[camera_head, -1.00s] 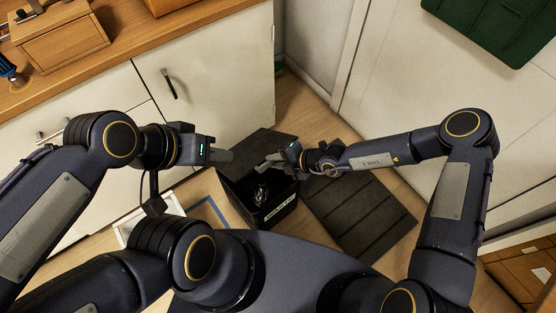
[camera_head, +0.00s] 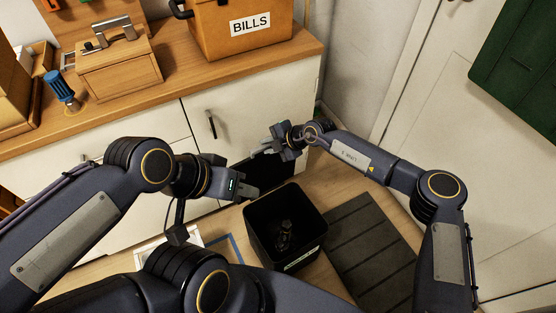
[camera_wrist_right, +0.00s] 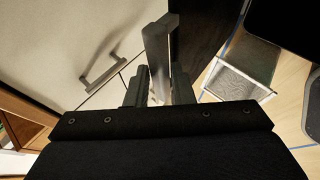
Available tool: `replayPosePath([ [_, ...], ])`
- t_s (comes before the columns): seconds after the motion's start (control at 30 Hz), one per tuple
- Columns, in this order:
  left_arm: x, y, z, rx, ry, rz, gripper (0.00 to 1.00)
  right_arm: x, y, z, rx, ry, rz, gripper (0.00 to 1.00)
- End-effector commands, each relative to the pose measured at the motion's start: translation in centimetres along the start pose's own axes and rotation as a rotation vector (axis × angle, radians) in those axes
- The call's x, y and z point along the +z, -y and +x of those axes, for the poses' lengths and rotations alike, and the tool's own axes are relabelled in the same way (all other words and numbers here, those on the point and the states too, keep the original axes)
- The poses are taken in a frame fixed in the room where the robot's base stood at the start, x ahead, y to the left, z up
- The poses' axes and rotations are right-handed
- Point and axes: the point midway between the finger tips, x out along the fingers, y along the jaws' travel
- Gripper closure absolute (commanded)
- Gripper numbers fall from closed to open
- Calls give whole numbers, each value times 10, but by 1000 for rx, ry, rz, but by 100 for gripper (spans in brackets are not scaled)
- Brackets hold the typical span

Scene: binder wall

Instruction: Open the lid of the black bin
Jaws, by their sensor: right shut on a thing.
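The black bin (camera_head: 312,216) stands on the floor with its mouth open, and a dark object (camera_head: 284,236) lies inside. Its dark lid (camera_head: 268,178) is raised behind the bin, near the cabinet front. My right gripper (camera_head: 262,149) is at the lid's upper edge, shut on it. In the right wrist view its fingers (camera_wrist_right: 158,88) show beside the dark lid panel (camera_wrist_right: 198,35); the exact contact is hard to see. My left gripper (camera_head: 246,191) is at the bin's left rear, over the lid's left side in the picture; its jaw gap is hidden.
The white cabinet (camera_head: 245,110) with a dark handle (camera_head: 211,124) stands close behind the lid. A dark ribbed mat (camera_head: 372,250) lies right of the bin. A blue-edged framed thing (camera_head: 222,243) lies on the left.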

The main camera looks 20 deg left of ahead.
Motion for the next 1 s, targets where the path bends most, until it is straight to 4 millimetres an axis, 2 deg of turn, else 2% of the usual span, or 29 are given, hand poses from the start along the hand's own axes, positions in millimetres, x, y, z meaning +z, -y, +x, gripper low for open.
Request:
replayPosePath([
  [0.2,6,6,13,0,0,0,64,6,-21,20,-75,0,33,100],
  [0.5,13,12,26,0,0,0,64,14,-39,37,-95,-1,42,100],
  [1.0,18,16,35,0,0,0,64,20,-53,49,-94,1,41,100],
])
